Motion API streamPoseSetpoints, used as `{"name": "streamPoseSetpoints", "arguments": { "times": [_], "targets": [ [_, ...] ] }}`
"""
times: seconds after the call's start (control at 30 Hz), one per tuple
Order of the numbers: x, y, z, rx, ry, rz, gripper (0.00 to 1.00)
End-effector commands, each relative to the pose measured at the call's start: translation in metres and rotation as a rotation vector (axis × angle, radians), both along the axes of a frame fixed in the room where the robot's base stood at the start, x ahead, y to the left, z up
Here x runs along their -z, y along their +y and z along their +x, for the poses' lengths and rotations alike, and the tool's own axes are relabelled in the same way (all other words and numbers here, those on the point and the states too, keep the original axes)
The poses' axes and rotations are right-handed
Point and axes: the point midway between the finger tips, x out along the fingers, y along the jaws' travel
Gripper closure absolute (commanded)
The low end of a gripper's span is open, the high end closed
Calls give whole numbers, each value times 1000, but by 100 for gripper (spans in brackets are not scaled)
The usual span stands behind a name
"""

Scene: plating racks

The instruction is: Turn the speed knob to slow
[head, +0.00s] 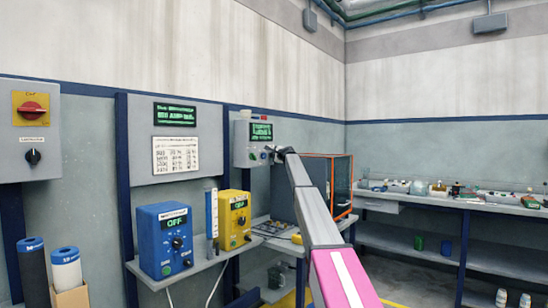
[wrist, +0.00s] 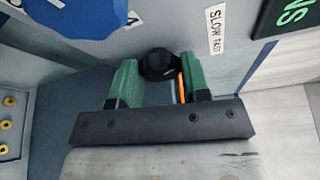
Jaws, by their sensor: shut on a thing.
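The speed knob (wrist: 157,66) is black and round and sits on a grey panel in the wrist view. My gripper (wrist: 160,76) has green fingers, one on each side of the knob, and is shut on it. A white label (wrist: 216,32) reading SLOW FAST is on the panel beside the knob. In the head view my gripper (head: 274,152) is at the front of a grey control box (head: 243,158) with a green-lit display (head: 261,131). My gripper hides the knob there, and the knob's pointer direction cannot be told.
A blue unit (head: 165,240) and a yellow unit (head: 234,220), both reading OFF, stand on a shelf at the left. An orange-framed cabinet (head: 340,180) stands just right of my arm. A bench (head: 440,208) with glassware runs along the right wall.

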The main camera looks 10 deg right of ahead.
Motion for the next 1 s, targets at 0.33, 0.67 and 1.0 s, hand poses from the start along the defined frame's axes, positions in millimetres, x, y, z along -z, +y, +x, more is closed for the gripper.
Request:
{"name": "streamPoseSetpoints", "arguments": {
  "times": [0.33, 0.67, 1.0],
  "targets": [
    [4, 0, -1, 0, -226, -225, 81],
    [6, 0, 0, -1, -433, -431, 81],
    [7, -2, 0, -2, -615, -613, 81]
  ]
}}
